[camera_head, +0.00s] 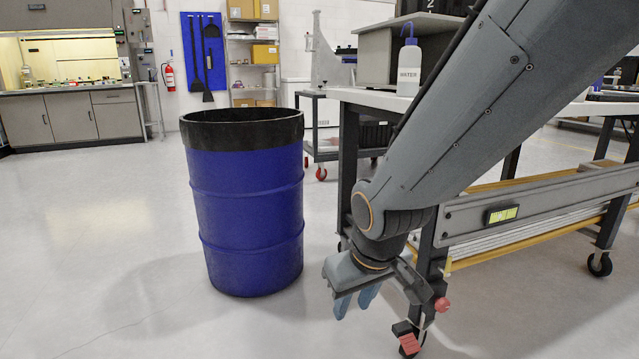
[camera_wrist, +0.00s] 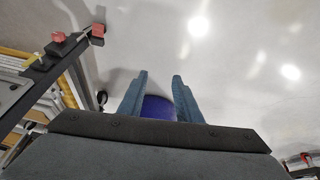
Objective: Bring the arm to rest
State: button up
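My arm comes down from the upper right in the head view, and my gripper (camera_head: 356,304) hangs low with its two blue-grey fingers pointing down. In the wrist view the fingers of my gripper (camera_wrist: 160,76) stand apart with a clear gap between them. Nothing is held. A patch of the blue barrel (camera_wrist: 158,108) shows behind the gap. In the head view the gripper is to the right of the barrel (camera_head: 250,215), with floor between them in the picture, and in front of the workbench leg.
The workbench (camera_head: 480,222) with a silver rail stands close on the right. Its dark leg with red-padded clamps (camera_head: 410,342) is beside my gripper. A water bottle (camera_head: 409,65) stands on the bench. Open floor (camera_head: 110,240) lies to the left.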

jog(key=s+a+r+g, duration=0.2)
jog(key=s+a, duration=0.1)
jog(key=s, duration=0.6)
jog(key=s+a+r+g, duration=0.2)
jog(key=s+a+r, duration=0.15)
jog(key=s, duration=0.55)
jog(key=d+r+m+p, duration=0.2)
jog(key=d+r+p, duration=0.8)
jog(key=p, duration=0.7)
jog(key=d+r+m+h+p, duration=0.1)
jog(key=d+r+m+p, duration=0.2)
jog(key=d+r+p, duration=0.6)
notch_tip(320, 180, up, 5)
jog(key=p, duration=0.9)
jog(key=shift+d+r, duration=0.2)
jog(key=shift+d, duration=0.2)
jog(key=shift+w, duration=0.1)
